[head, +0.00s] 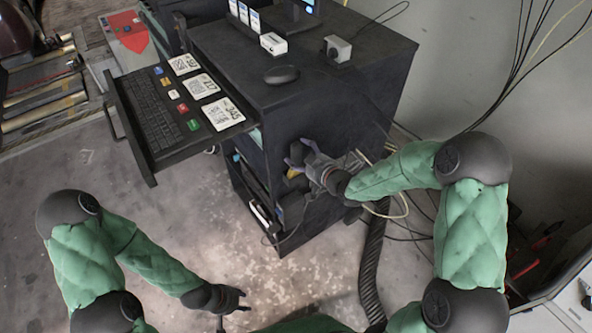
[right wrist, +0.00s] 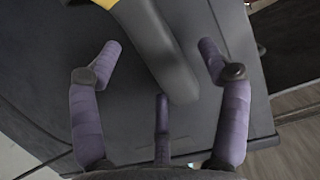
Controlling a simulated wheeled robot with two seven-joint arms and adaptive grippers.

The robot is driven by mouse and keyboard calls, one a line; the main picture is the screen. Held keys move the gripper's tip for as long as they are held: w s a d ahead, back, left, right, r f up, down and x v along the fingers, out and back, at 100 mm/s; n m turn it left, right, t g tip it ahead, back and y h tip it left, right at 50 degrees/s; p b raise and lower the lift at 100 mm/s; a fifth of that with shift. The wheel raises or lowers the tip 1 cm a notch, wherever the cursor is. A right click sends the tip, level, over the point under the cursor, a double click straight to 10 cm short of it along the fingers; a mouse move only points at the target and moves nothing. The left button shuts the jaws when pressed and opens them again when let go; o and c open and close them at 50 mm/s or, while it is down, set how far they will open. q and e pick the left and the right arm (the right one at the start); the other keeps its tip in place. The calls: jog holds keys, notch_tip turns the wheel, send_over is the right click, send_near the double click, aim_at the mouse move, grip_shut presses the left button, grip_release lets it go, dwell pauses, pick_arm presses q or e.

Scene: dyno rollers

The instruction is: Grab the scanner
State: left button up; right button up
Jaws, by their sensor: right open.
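The scanner (right wrist: 155,40), yellow and dark grey, is at the cabinet's side panel. In the right wrist view its grey handle runs down between my purple-wrapped fingers, with its upper part cut off by the picture edge. In the head view only a small yellow part (head: 293,173) shows beside my gripper. My right gripper (head: 297,158) is open, its fingers on either side of the handle; it also shows in the right wrist view (right wrist: 160,75). I cannot tell whether any finger touches it. My left gripper (head: 243,300) is open and empty, low over the floor.
The dark cabinet (head: 330,95) carries a mouse (head: 282,74) and small boxes. Its pulled-out drawer (head: 150,165) holds a keyboard and printed cards. Cables (head: 405,225) and a ribbed hose (head: 372,265) hang near my right arm. The floor at front left is open.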

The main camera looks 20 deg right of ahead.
jog(key=shift+w+a+f, duration=0.1)
jog(key=shift+w+a, duration=0.05)
jog(key=shift+w, duration=0.2)
grip_shut()
jog(key=shift+w+r, duration=0.1)
jog(key=shift+r, duration=0.1)
